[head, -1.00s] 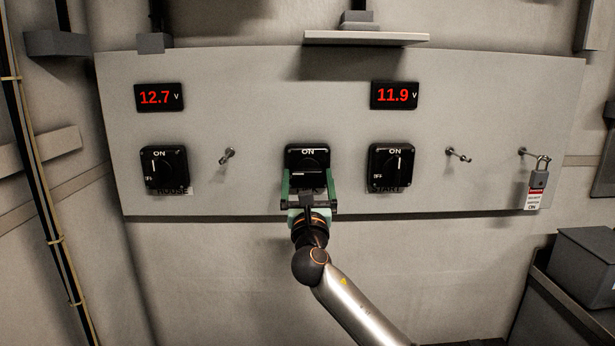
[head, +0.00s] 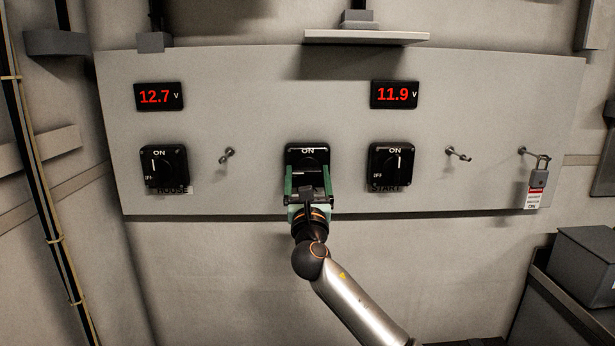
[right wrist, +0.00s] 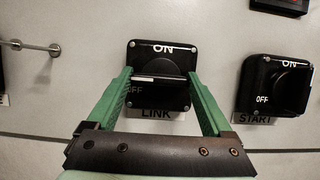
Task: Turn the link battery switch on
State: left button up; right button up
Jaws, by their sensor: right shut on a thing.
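The link battery switch (head: 306,153) is a black square plate with a round knob, in the middle of the grey panel. In the right wrist view its LINK label shows below the plate (right wrist: 177,51). The knob's bar (right wrist: 158,80) lies level, its white line running across rather than up to ON. My right gripper (head: 307,172), with green fingers, comes from below and is shut on the knob, one finger on each side. The fingers and wrist hide part of the plate and label in the head view. My left gripper is not in view.
The HOUSE switch (head: 164,168) is at left and the START switch (head: 391,165) is close at right, both with upright marks. Displays read 12.7 V (head: 159,96) and 11.9 V (head: 394,95). Metal pegs (head: 227,154) stick out; a padlock (head: 539,178) with a tag hangs far right.

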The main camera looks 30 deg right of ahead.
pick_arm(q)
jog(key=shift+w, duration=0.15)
pick_arm(e)
jog(key=shift+c, duration=0.5)
